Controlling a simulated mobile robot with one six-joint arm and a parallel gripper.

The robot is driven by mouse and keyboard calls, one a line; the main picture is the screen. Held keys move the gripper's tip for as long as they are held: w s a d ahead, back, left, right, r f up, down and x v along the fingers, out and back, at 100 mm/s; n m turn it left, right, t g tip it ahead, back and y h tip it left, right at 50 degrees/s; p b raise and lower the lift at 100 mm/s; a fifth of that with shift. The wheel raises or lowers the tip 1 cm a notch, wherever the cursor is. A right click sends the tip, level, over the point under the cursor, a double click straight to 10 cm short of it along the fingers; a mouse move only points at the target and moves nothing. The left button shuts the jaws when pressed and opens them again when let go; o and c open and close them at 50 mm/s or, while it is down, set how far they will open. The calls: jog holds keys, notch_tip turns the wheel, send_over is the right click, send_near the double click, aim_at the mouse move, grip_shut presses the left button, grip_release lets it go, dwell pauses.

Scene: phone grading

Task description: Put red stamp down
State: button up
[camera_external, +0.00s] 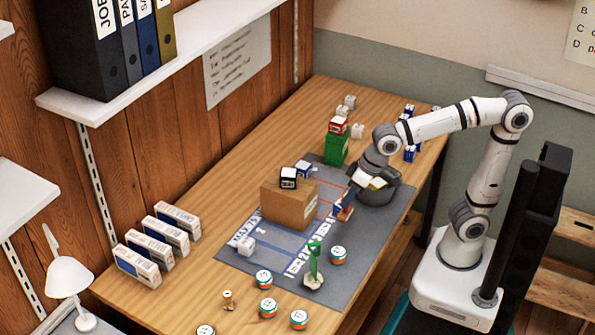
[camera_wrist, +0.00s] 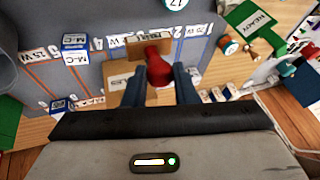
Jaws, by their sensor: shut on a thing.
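My gripper (camera_external: 345,203) is above the grey mat, to the right of the cardboard box. In the wrist view, its two blue-grey fingers (camera_wrist: 159,88) are on either side of the red stamp (camera_wrist: 157,70), shut on its red handle. The stamp's wooden block (camera_wrist: 148,46) shows beyond the handle, over the mat's printed lines. In the external view, a small red part of the stamp (camera_external: 345,214) shows at the fingertips. I cannot tell whether the stamp touches the mat.
Several banded round containers (camera_external: 338,255) are nearby. White boxes (camera_external: 158,245) line the left edge. A green box (camera_external: 335,150) stands farther back.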

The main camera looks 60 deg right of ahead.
jog(key=shift+s+d+f, duration=0.55)
jog(key=shift+s+f, duration=0.2)
jog(key=shift+f+b, duration=1.5)
jog(key=shift+f, duration=3.3)
jog(key=shift+f, duration=0.2)
jog(key=o, duration=1)
jog(key=shift+r, duration=0.2)
